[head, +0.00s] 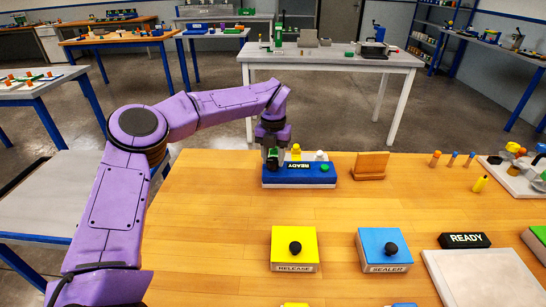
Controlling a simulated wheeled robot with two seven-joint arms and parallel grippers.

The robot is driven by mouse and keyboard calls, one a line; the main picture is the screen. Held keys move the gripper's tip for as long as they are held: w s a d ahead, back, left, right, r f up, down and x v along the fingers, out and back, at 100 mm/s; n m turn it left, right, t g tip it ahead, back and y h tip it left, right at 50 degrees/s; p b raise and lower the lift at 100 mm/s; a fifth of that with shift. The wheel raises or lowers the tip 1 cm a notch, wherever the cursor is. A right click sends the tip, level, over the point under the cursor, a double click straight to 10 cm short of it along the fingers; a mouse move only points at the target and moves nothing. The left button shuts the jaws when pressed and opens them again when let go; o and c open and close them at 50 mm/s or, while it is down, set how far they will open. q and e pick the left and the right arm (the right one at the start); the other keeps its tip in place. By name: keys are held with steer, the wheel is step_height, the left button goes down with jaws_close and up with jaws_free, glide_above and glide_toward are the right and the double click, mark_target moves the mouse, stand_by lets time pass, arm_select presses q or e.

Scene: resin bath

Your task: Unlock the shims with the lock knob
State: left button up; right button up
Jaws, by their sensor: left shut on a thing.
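A blue block (300,182) with a READY label stands near the far edge of the wooden table. A yellow peg (296,152), a white piece (320,156) and a green button (325,168) show on or just behind it. My left gripper (272,160) points down at the block's left end, shut on a small dark part there, which looks like the lock knob. The fingers mostly hide that part, and I cannot tell which way it is turned. The shims cannot be made out clearly. My right gripper is out of view.
A wooden stand (370,166) is right of the block. Nearer are a yellow RELEASE box (294,262) and a blue SEALER box (384,262), each with a black knob. A black READY sign (464,240) and pale plate (484,280) are at right. The table's middle is clear.

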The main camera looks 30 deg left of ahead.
mark_target(274, 160)
arm_select(q)
steer(key=o, duration=1)
steer(key=shift+o, duration=0.3)
steer(key=shift+w+f, duration=0.15)
steer(key=shift+w, duration=0.05)
step_height(274, 160, up, 10)
steer(key=shift+r, duration=0.25)
